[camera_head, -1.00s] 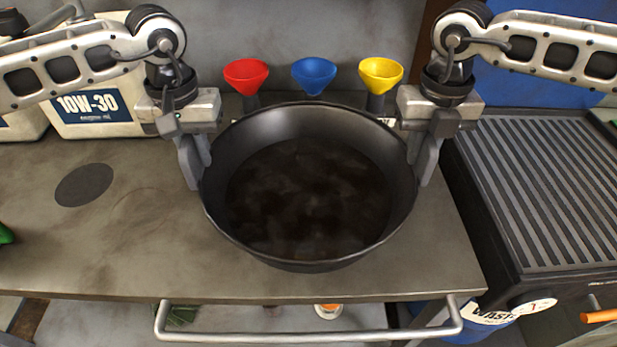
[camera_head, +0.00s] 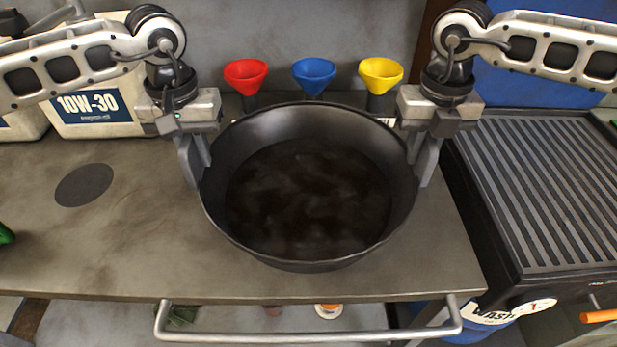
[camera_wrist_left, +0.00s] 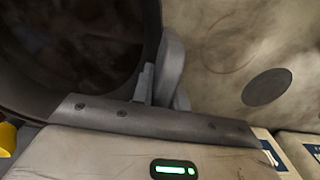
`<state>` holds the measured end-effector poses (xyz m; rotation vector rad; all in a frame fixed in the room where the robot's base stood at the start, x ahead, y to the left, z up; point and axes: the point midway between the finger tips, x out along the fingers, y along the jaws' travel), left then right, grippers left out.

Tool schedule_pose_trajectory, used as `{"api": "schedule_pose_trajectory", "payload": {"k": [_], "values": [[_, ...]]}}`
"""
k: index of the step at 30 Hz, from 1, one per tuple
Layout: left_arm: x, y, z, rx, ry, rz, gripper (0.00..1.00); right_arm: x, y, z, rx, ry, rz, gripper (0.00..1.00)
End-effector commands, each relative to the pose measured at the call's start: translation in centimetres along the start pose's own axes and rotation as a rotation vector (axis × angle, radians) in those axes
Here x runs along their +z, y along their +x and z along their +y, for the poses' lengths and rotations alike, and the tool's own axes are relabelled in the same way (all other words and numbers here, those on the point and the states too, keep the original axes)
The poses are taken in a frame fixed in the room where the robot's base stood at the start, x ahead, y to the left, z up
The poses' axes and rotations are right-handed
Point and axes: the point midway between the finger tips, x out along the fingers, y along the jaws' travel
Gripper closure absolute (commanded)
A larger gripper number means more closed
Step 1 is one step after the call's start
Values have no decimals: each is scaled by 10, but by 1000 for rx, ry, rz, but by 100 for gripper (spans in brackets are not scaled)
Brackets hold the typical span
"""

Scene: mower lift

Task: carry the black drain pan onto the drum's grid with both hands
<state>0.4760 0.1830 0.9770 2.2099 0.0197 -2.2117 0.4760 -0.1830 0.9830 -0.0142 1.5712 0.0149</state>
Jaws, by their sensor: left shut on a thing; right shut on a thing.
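The black drain pan (camera_head: 310,262) is round and wide, with dark liquid (camera_head: 308,200) in it. It is over the grey bench top and looks level; I cannot tell whether it touches the bench. My left gripper (camera_head: 197,168) is shut on the pan's left rim, and my right gripper (camera_head: 424,165) is shut on its right rim. The left wrist view shows the left gripper's fingers (camera_wrist_left: 160,75) at the rim of the dark pan (camera_wrist_left: 75,50). The drum's grid (camera_head: 545,185), with slanting dark bars, lies to the right of the bench.
Red (camera_head: 246,75), blue (camera_head: 314,75) and yellow (camera_head: 381,75) funnels stand behind the pan. A 10W-30 jug (camera_head: 95,115) is at the back left. A metal handle (camera_head: 305,337) runs along the bench front.

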Motion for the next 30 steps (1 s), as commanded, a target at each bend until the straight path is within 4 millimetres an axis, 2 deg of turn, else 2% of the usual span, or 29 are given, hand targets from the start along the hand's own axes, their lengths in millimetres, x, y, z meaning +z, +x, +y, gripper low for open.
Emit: {"api": "schedule_pose_trajectory", "payload": {"k": [8, 21, 30], "values": [[-1, -8, -2, -7, -3, 2, 100, 1, -10, -1, -2, 3, -4, 100], [0, -48, -3, -9, -4, 1, 100, 1, -50, -2, -3, 3, -3, 100], [0, -50, -3, -9, -4, 0, 100, 1, -52, -2, -3, 4, -3, 100]]}}
